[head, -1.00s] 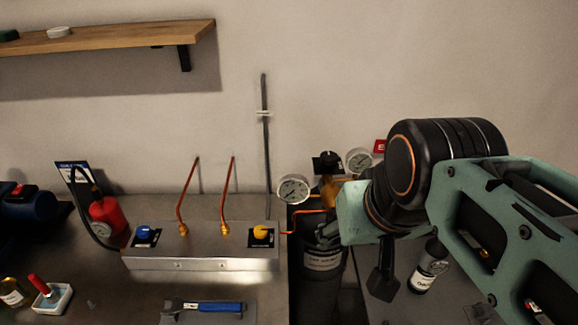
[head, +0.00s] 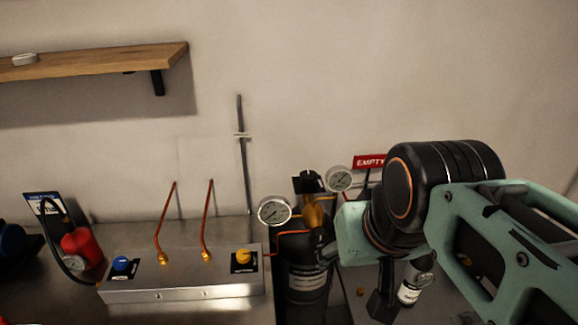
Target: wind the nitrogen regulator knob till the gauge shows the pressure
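The regulator is a brass body (head: 312,212) with a black knob (head: 308,182) on top, above a dark gas cylinder (head: 303,270). One round white gauge (head: 274,210) sits at its left and a second gauge (head: 339,179) at its upper right. Their needles are too small to read. My gripper (head: 322,250) is beside the cylinder, just right of and below the brass body. Its fingers are dark and partly hidden by the wrist, so its opening and any contact are unclear.
A metal manifold box (head: 180,288) with a blue knob (head: 120,263) and a yellow knob (head: 243,256) stands left of the cylinder. Copper tubes rise from it. A red "EMPTY" sign (head: 369,162) is behind my arm. A small labelled bottle (head: 412,283) stands at the right. A wooden shelf (head: 95,63) is on the wall.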

